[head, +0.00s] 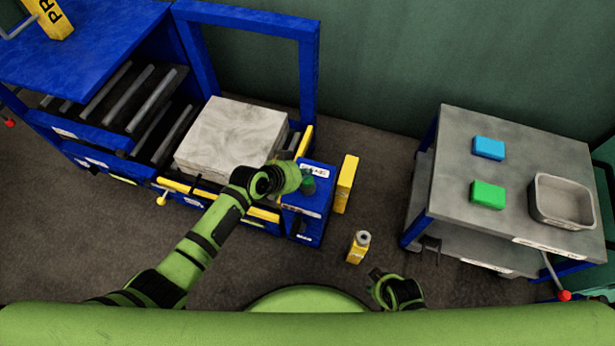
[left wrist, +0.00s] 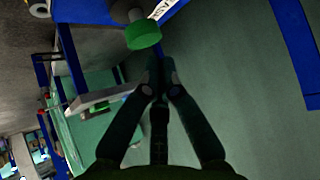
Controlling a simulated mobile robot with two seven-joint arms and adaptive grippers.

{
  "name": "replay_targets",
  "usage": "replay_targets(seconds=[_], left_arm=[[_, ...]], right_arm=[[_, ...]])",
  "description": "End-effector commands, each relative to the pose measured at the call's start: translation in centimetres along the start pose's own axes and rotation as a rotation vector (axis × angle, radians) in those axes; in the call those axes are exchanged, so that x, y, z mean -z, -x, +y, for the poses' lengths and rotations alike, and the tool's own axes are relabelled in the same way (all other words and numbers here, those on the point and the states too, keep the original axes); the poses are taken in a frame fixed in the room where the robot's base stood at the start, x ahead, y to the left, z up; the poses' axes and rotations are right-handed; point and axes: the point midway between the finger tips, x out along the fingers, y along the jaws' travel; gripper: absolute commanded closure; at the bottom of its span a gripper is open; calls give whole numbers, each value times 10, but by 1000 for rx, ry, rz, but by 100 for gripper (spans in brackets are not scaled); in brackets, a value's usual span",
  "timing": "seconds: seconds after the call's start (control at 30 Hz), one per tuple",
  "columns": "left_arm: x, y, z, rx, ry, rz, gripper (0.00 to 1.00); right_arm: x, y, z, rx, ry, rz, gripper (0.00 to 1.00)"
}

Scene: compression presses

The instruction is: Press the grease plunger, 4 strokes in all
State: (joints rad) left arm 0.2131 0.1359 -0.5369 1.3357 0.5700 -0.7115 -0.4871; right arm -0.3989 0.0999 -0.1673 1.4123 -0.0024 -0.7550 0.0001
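The grease plunger has a round green knob (left wrist: 143,33) on a pale stem, seen near the top of the left wrist view. In the head view the knob (head: 309,184) is small and partly hidden beside my left gripper. It stands at the blue grease box (head: 305,222) with a white label. My left gripper (head: 297,175) is over this box; its fingers (left wrist: 160,65) come together with nothing between them, close to the knob. I cannot tell whether they touch it. My right gripper (head: 378,280) is low in the head view, away from the box; its fingers are unclear.
A pale block (head: 232,137) sits on the blue roller press at left. A yellow panel (head: 346,184) stands right of the grease box, and a yellow bottle (head: 358,247) is on the floor. A grey table (head: 530,150) at right holds blue and green blocks and a tray.

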Motion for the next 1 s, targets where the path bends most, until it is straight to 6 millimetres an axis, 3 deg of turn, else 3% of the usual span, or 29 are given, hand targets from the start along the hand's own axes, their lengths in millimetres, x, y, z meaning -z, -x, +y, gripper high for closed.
replay_targets(seconds=[0.43,1.0], left_arm=[[34,33,0,0,-1,1,100],[34,33,0,0,0,1,100]], right_arm=[[11,45,1,0,0,0,60],[11,45,1,0,0,0,60]])
